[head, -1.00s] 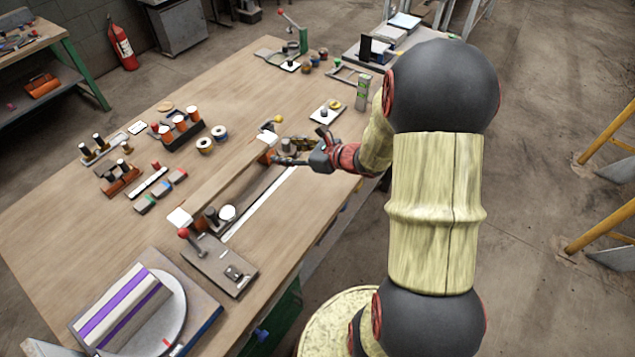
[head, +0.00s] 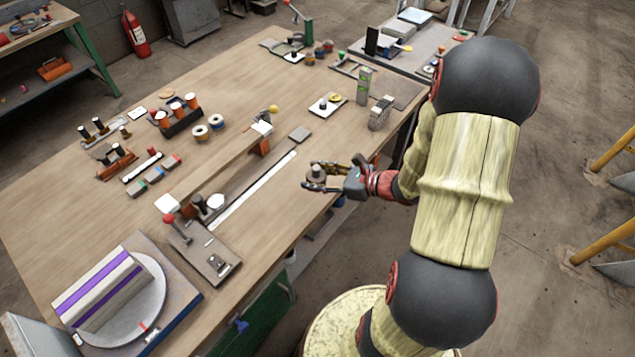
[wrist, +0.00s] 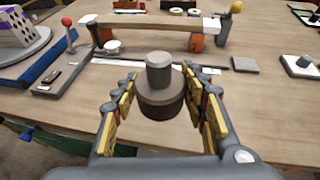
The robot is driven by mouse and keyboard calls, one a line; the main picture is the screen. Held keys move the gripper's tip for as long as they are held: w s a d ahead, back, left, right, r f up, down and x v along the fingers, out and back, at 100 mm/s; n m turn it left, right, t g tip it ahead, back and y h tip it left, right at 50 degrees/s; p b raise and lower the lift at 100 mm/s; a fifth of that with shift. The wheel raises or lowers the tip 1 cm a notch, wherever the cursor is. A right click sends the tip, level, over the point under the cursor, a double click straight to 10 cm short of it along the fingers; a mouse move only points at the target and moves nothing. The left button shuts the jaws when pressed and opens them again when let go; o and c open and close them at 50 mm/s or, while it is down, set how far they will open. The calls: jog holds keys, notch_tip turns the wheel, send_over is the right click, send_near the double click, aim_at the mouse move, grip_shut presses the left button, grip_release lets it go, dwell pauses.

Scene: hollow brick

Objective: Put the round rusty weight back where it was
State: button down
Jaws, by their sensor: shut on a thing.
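The round weight (wrist: 161,98) is a squat grey-brown cylinder with a grey knob on top. In the head view, my gripper (head: 318,176) with the weight (head: 317,171) is over the table's front edge, on the near side of the long wooden beam. Its height above the table is hard to tell. A bare dark square plate (head: 300,134) lies behind it near the beam's far end; it also shows in the wrist view (wrist: 245,65).
The wooden beam (head: 215,163) stands on supports, with a red-knobbed lever base (head: 205,250) at its near end. A white strip (head: 255,190) lies beside it. A white plate with small weights (head: 327,106) and a grey block (head: 380,113) stand farther back. Bare tabletop surrounds my gripper.

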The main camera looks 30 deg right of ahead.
jog(key=w+d+f+b, duration=0.1)
jog(key=w+f, duration=0.1)
jog(key=w+d+f+b, duration=0.1)
jog(key=w+f, duration=0.1)
jog(key=w, duration=0.1)
jog(key=w+d+f+b, duration=0.1)
jog(key=w+f, duration=0.1)
jog(key=w, duration=0.1)
jog(key=shift+w+d+f, duration=0.25)
jog(key=shift+d+f, duration=0.05)
jog(key=shift+d, duration=0.05)
jog(key=shift+w+d+f+b, duration=0.25)
jog(key=shift+w+f+b, duration=0.05)
jog(key=shift+w+f, duration=0.3)
jog(key=shift+w+d+f+b, duration=0.15)
jog(key=shift+f+b, duration=0.65)
jog(key=shift+f, duration=0.95)
jog(key=shift+f, duration=0.1)
jog(key=c, duration=1.1)
grip_release()
jog(key=shift+f, duration=0.15)
jog(key=shift+o, duration=0.4)
